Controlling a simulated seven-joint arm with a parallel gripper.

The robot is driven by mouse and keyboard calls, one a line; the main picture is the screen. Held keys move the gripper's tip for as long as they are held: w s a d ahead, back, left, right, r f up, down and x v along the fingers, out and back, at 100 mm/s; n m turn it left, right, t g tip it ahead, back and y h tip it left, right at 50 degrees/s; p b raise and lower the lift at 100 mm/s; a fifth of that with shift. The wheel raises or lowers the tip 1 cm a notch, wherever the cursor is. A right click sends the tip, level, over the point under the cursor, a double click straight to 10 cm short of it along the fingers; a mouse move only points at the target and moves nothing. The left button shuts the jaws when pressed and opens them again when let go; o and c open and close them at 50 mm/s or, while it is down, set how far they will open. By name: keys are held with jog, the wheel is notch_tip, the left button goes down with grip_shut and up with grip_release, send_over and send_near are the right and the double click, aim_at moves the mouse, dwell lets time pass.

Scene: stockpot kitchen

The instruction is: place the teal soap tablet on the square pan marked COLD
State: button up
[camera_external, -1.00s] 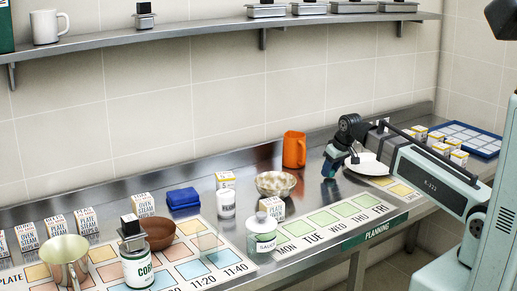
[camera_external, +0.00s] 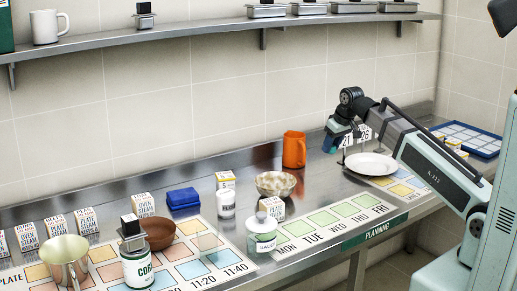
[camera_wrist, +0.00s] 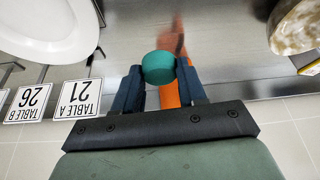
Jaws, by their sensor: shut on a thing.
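The teal soap tablet (camera_wrist: 158,68) is a short round piece held between the two fingertips of my gripper (camera_wrist: 159,78) in the wrist view. In the external view my gripper (camera_external: 329,148) is above the counter, to the right of the orange mug, and I cannot make out the tablet there. Metal pans stand on the wall shelf, among them one at the left of the group (camera_external: 266,11) and one at the right (camera_external: 398,7). I cannot read a COLD mark on any of them.
The orange mug (camera_external: 294,150) and speckled bowl (camera_external: 276,184) stand left of my gripper. A white plate (camera_external: 370,164) and number cards (camera_external: 364,134) are to its right. The wall shelf (camera_external: 220,27) juts out above. Cartons and jars crowd the counter's left.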

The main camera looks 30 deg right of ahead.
jog(key=s+a+n+y, duration=0.1)
jog(key=s+a+n, duration=0.15)
jog(key=a, duration=1.25)
notch_tip(320, 180, up, 19)
jog(key=n+g+y, duration=0.3)
jog(key=n, duration=0.8)
send_over(126, 219)
jog(key=d, duration=0.1)
jog(key=shift+n+g, duration=0.4)
jog(key=shift+n, duration=0.45)
jog(key=shift+d+f, duration=0.15)
jog(key=shift+f, duration=2.25)
jog(key=shift+d+f, duration=0.1)
jog(key=shift+f, duration=2.3)
jog(key=shift+f, duration=0.1)
jog(key=o, duration=1)
